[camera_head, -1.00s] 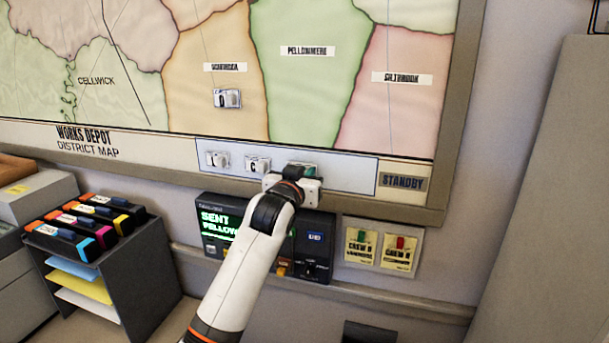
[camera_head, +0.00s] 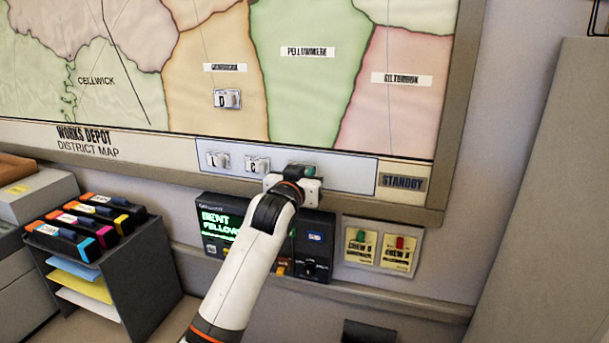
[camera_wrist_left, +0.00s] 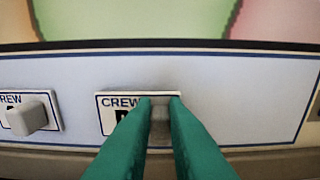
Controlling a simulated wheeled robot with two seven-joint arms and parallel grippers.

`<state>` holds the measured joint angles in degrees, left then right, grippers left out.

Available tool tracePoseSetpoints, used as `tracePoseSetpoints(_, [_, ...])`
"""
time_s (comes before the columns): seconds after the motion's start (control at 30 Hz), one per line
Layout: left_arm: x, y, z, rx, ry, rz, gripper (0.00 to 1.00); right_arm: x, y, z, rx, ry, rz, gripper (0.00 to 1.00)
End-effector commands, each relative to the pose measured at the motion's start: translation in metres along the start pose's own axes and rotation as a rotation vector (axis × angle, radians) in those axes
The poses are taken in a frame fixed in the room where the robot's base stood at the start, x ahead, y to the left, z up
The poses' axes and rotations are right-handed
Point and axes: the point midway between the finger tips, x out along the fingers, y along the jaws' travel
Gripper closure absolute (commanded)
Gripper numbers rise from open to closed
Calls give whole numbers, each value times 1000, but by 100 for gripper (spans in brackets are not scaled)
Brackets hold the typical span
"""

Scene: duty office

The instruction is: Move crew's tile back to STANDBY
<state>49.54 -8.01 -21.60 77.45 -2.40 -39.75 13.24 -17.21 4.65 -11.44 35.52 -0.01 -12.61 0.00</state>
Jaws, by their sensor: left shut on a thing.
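A crew tile (camera_wrist_left: 115,101) sits flat on the light STANDBY strip (camera_head: 345,177) under the map. In the left wrist view, my left gripper (camera_wrist_left: 160,102) has its green fingers shut on this tile's raised knob, and they hide part of its letter. In the head view, my left gripper (camera_head: 301,170) is at the strip, right of two other crew tiles, L (camera_head: 217,160) and C (camera_head: 257,164). Another tile, D (camera_head: 227,98), is on the orange map district. The STANDBY label (camera_head: 402,183) is at the strip's right end. My right gripper is not in view.
A dispatch console (camera_head: 221,222) with green text is below the strip, partly behind my arm. Two crew cards (camera_head: 378,249) hang to its right. A dark rack (camera_head: 140,270) with colourful cartridges stands at left. The strip right of my gripper is bare.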

Motion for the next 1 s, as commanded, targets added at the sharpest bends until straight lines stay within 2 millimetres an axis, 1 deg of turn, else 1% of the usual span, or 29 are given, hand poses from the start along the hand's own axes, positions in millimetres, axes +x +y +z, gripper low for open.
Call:
tracePoseSetpoints(0.37, [2, 0, 1, 0, -1, 0, 100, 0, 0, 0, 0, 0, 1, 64])
tracePoseSetpoints(0.4, [2, 0, 1, 0, -1, 0, 81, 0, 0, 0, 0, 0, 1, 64])
tracePoseSetpoints(0.47, [2, 0, 1, 0, -1, 0, 71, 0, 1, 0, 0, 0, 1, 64])
tracePoseSetpoints(0.5, [2, 0, 1, 0, -1, 0, 65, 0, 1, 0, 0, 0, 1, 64])
tracePoseSetpoints(0.53, [2, 0, 1, 0, -1, 0, 62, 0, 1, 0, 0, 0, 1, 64])
tracePoseSetpoints(0.83, [1, 0, 0, 0, -1, 0, 62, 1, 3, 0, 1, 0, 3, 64])
tracePoseSetpoints(0.93, [-4, 0, -1, 0, -2, 0, 62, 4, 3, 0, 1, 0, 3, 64])
tracePoseSetpoints(1.0, [-10, 0, -2, 0, -2, 0, 62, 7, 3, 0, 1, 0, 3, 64])
